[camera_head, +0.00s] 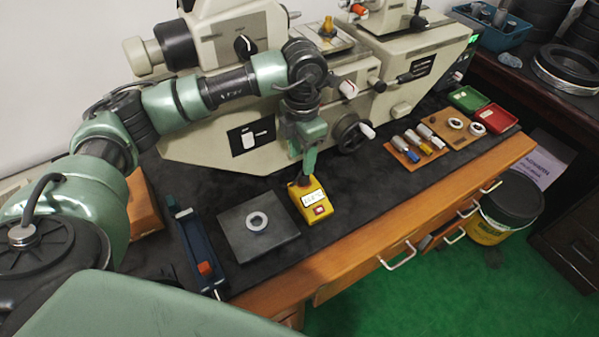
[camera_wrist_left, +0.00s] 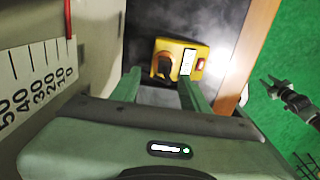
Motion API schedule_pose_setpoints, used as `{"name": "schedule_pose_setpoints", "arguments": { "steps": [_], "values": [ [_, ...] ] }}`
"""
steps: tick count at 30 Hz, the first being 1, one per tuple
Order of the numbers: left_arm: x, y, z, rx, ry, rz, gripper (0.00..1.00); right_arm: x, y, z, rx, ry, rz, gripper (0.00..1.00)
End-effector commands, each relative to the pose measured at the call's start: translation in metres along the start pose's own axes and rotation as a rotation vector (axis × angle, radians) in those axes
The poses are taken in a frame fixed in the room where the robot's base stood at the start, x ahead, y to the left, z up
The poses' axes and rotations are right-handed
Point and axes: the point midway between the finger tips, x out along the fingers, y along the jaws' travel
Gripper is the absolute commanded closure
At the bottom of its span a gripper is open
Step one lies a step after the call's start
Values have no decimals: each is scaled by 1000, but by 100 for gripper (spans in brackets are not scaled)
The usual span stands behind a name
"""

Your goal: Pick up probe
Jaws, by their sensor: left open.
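A yellow box (camera_head: 312,201) with a white display and a red button sits on the dark bench top near its front edge. My left gripper (camera_head: 306,160) points down over the back of the box. In the left wrist view, its two green fingers (camera_wrist_left: 159,76) are apart, one on each side below the black part. I cannot tell whether they touch it. A small dark claw-like thing (camera_wrist_left: 272,86) over the green floor may be my right gripper.
A dark plate (camera_head: 270,230) with a metal ring lies left of the box, beside a blue holder (camera_head: 190,245). A large beige machine (camera_head: 250,140) stands behind. Wooden boards (camera_head: 402,150) with tools and rings lie right. Bench between is clear.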

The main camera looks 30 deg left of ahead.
Motion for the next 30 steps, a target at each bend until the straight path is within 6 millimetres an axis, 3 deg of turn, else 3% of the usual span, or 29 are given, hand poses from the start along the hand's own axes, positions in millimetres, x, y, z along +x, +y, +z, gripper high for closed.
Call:
{"name": "schedule_pose_setpoints", "arguments": {
  "steps": [10,15,23,28,30],
  "values": [
    [42,-2,2,3,2,-5,55,-27,-1,-2,1,-1,-2,64],
    [64,-2,3,3,-1,-5,55,-30,0,-1,0,-2,-1,64],
    [68,-2,3,4,-4,-4,55,-29,0,-2,1,-1,-1,64],
    [67,-2,3,4,-4,-5,100,-29,0,-2,1,-1,-1,64],
    [67,-2,3,4,-4,-4,100,-29,-1,-2,1,-1,-1,64]
  ]
}}
